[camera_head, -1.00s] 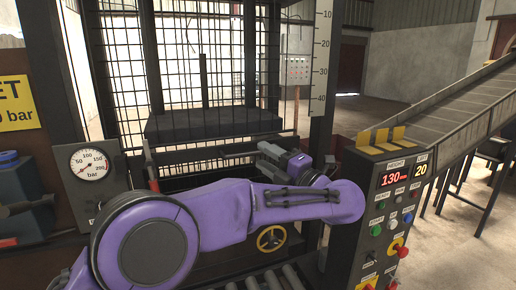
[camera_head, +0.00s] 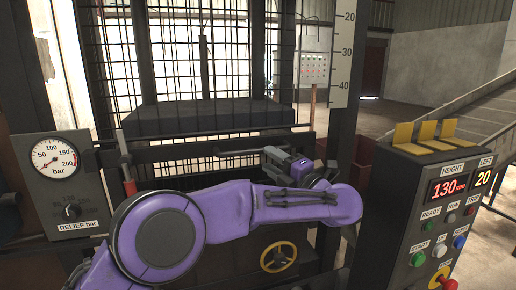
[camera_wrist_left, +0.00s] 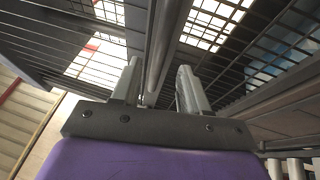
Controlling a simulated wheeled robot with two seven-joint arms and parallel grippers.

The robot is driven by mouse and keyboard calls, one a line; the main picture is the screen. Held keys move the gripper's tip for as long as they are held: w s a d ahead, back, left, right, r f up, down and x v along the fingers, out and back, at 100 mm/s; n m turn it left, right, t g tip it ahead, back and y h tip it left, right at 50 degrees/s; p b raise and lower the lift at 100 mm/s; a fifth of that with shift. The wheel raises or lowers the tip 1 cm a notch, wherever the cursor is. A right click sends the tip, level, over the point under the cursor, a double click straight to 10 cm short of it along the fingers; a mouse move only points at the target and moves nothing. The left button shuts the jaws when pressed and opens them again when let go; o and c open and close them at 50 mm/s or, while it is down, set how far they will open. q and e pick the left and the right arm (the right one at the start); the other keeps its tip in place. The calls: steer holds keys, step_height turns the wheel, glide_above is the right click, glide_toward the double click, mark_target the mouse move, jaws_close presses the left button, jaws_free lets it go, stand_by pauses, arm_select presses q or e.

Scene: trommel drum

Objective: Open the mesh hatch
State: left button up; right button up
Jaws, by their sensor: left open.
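The mesh hatch (camera_head: 178,60) is a dark wire grid in a black frame at the front of the machine. It looks shut, and a dark block shows behind it. A dark horizontal bar (camera_head: 236,153) runs across its lower part. My left gripper (camera_head: 266,156) is open in front of the lower right of the mesh, close to the end of this bar. In the left wrist view its two fingers (camera_wrist_left: 160,88) are spread, with a dark bar (camera_wrist_left: 163,40) beyond and between them. I cannot tell whether they touch it. My right gripper is in neither view.
A control panel (camera_head: 425,215) with buttons and yellow tabs stands close on the right. A pressure gauge box (camera_head: 60,185) is at the left, beside a red-handled lever (camera_head: 128,170). A yellow handwheel (camera_head: 278,257) sits below my left forearm. A conveyor (camera_head: 475,130) slopes up at the right.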

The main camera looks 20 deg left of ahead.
mark_target(258, 152)
arm_select(q)
steer(key=p+x, duration=0.2)
steer(key=x, duration=0.3)
steer(key=shift+a+r, duration=0.2)
steer(key=shift+a, duration=0.15)
steer(key=shift+w+a, duration=0.3)
steer(key=shift+a, duration=0.05)
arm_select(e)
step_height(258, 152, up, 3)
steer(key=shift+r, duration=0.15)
